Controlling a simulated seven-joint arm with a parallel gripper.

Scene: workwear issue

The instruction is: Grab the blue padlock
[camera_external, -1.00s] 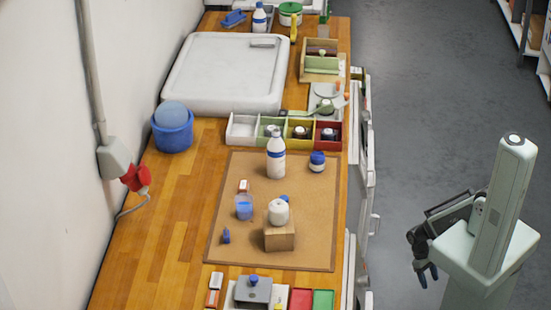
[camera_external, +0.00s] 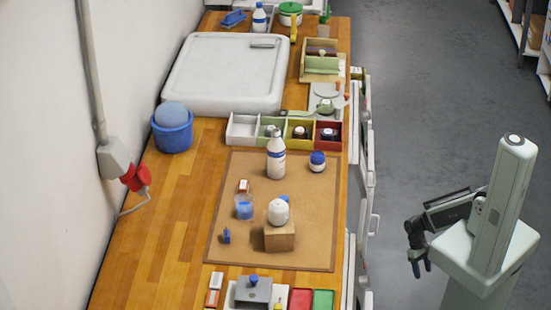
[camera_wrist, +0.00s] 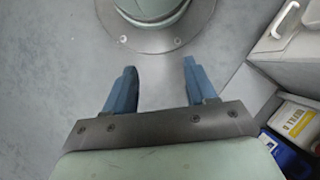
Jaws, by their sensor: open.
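A small blue object that looks like the padlock (camera_external: 226,236) stands on the left front part of the brown mat (camera_external: 315,215) in the external view. It is too small to make out its details. My gripper (camera_external: 421,269) is off to the right of the workbench, over the grey floor and well apart from the padlock. The wrist view shows its two blue fingers (camera_wrist: 159,80) spread with nothing between them. The padlock does not show in the wrist view.
Near the padlock are a clear cup with blue contents (camera_external: 244,207) and a cardboard box (camera_external: 279,238) with a white rounded object (camera_external: 278,211) on it. A white bottle (camera_external: 276,157) and blue-and-white jar (camera_external: 317,161) stand farther back. Bare wood lies left of the mat.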

